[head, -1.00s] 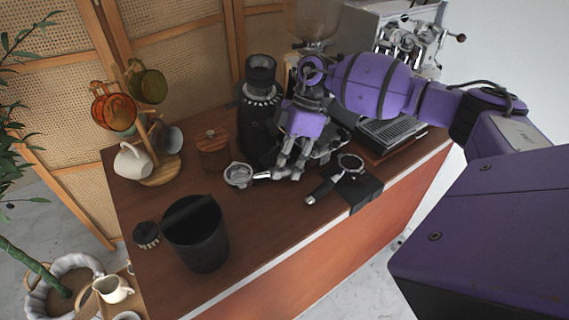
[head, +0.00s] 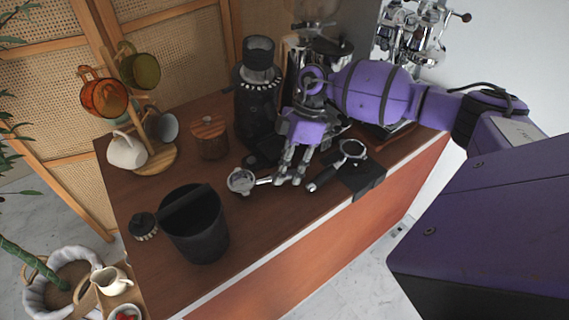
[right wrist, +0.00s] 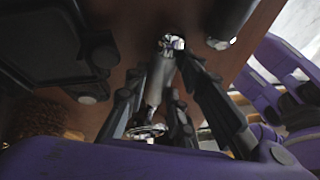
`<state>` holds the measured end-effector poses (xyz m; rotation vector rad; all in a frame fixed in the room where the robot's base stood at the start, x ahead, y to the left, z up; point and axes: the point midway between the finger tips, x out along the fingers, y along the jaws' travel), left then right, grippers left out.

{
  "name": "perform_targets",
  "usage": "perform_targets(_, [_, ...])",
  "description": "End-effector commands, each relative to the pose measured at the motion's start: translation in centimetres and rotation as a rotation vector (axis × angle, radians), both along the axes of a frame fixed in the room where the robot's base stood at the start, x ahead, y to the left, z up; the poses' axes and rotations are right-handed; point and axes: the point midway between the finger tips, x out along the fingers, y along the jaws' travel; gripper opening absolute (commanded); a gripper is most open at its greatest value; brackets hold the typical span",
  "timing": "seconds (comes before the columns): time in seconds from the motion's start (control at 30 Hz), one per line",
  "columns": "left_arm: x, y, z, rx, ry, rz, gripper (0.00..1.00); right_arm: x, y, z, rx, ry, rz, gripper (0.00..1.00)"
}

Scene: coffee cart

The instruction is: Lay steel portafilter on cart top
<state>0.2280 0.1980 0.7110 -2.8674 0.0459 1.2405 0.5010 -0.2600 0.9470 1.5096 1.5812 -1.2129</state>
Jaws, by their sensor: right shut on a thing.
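The steel portafilter (head: 241,181) is in the head view, its round basket pointing left over the brown cart top (head: 270,220). My right gripper (head: 287,181) is shut on its handle, which partly hides behind the fingers. In the right wrist view the handle (right wrist: 159,78) runs between the fingers (right wrist: 160,100). The portafilter looks low, at or just above the cart top; I cannot tell whether it touches. My left gripper is not in view.
A second portafilter (head: 352,150) with a dark handle lies by the black mat (head: 368,190) on the right. A black bin (head: 205,240) stands front left. The grinder (head: 257,110) and wooden canister (head: 209,138) stand behind. Bare wood lies between bin and mat.

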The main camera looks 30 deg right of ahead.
Motion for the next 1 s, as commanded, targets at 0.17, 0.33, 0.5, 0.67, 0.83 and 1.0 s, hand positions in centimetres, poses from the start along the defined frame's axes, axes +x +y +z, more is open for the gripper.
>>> perform_targets(0.17, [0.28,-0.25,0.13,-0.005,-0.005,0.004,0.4,0.15,0.05,0.25,0.002,-0.006,-0.001,0.0])
perform_targets(0.33, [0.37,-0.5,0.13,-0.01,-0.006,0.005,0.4,0.15,0.04,0.27,0.001,-0.006,-0.001,0.33])
perform_targets(0.5, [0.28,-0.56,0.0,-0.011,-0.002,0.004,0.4,0.1,0.01,0.17,0.001,-0.005,0.0,0.45])
perform_targets(0.67, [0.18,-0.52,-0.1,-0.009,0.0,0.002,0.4,-0.01,-0.06,-0.03,-0.002,-0.001,0.0,0.47])
perform_targets(0.83, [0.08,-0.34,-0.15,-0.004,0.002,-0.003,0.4,0.0,-0.05,-0.01,-0.001,-0.002,-0.001,0.69])
perform_targets(1.0, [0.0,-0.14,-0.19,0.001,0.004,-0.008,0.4,0.03,-0.03,0.03,-0.001,-0.002,0.0,0.77])
